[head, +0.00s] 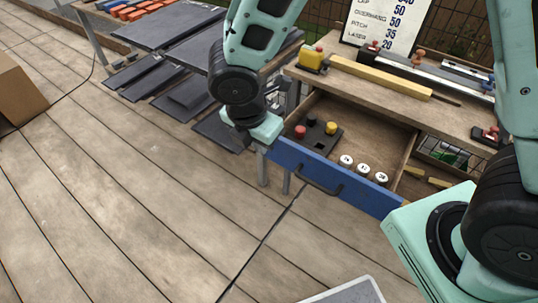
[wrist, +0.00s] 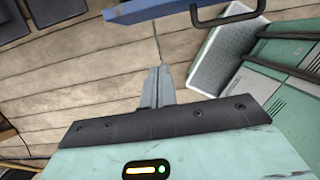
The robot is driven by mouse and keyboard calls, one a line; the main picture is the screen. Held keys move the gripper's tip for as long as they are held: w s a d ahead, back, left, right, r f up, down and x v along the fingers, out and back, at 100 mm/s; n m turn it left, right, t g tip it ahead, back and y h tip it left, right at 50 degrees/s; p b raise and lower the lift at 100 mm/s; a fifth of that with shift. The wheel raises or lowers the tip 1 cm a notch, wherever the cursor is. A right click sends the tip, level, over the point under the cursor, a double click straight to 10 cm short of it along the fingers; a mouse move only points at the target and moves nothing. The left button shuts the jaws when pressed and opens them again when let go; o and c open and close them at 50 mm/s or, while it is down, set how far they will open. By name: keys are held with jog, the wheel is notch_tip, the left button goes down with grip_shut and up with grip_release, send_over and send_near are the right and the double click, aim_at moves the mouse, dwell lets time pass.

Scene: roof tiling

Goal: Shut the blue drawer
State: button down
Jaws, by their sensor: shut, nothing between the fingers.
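The blue drawer (head: 335,180) is pulled out from under the wooden workbench, and its inside shows. A dark handle (head: 318,183) is on its front. My gripper (head: 262,132) is at the left end of the blue front in the head view; I cannot tell whether it touches. In the wrist view my gripper's fingers (wrist: 157,86) are together and empty. The blue front (wrist: 150,9) and its handle (wrist: 228,16) show at the top of that view, apart from the fingertips in the picture.
Inside the drawer are a dark tray (head: 322,134) with red, black and yellow knobs and three white round pieces (head: 362,168). The workbench top (head: 375,97) holds a yellow level and tools. Dark tiles (head: 185,97) lie at the back left. Open decking (head: 130,210) lies left and in front.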

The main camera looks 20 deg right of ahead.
aim_at(276, 153)
jog(key=shift+w+d+f+b, duration=0.3)
jog(key=shift+w+d+f, duration=0.45)
jog(key=shift+f, duration=0.75)
jog(key=shift+w+d+f+b, duration=0.4)
jog(key=shift+d+f, duration=0.6)
jog(key=shift+f, duration=0.45)
jog(key=shift+w+d+f+b, duration=0.25)
jog(key=shift+w+d+f, duration=0.5)
jog(key=shift+f, duration=0.75)
jog(key=shift+d, duration=0.1)
jog(key=w+d+p, duration=0.3)
jog(key=w+d, duration=0.1)
jog(key=d, duration=0.2)
jog(key=w+d+p, duration=0.4)
jog(key=w+d, duration=0.1)
jog(key=d, duration=0.2)
jog(key=w+d+p, duration=0.4)
jog(key=w+d, duration=0.1)
jog(key=d, duration=0.2)
jog(key=shift+w, duration=0.2)
jog(key=shift+w+d, duration=0.1)
